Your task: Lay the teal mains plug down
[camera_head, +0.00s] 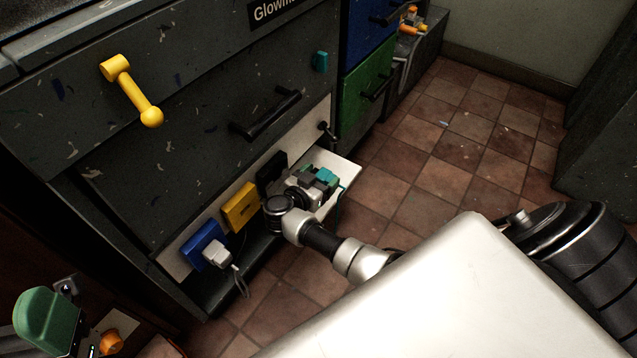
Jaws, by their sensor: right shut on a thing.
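The teal mains plug (327,176) is held in my right gripper (316,180), low in front of the drawer unit. A teal cord (338,208) hangs from it. My right gripper is shut on the plug, and its dark fingers hide part of it. A pale flat panel (342,166) lies just behind and beside the plug; I cannot tell whether the plug touches it.
A pale strip carries a blue socket (203,243) with a white plug (217,253) in it, an empty yellow socket (240,206) and a black socket (270,172). A yellow handle (132,91) juts out above. Open tiled floor (440,160) lies right.

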